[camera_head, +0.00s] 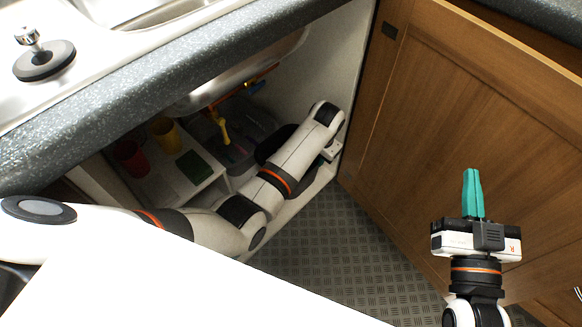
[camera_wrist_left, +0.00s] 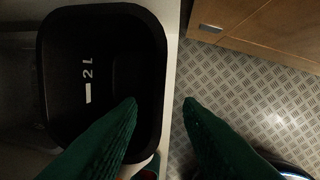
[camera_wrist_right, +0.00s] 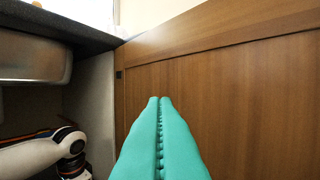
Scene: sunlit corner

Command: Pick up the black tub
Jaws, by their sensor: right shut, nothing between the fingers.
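The black tub (camera_head: 272,144) sits in the open under-sink cupboard, partly hidden behind my left arm. In the left wrist view the tub (camera_wrist_left: 62,80) is seen from above, open and empty-looking, with a white "2 L" mark inside. My left gripper (camera_wrist_left: 160,103) is open at the tub's right wall. One finger is over the tub's inside and the other is outside, over the floor; I cannot tell whether either touches. My right gripper (camera_head: 472,174) is shut and empty in front of the wooden cabinet door, and it shows in the right wrist view (camera_wrist_right: 160,100).
A red cup (camera_head: 131,158), a yellow cup (camera_head: 165,132) and a green sponge-like block (camera_head: 194,167) are on a white shelf left of the tub. The worktop edge (camera_head: 130,120) overhangs the cupboard. The patterned floor (camera_head: 345,250) is clear.

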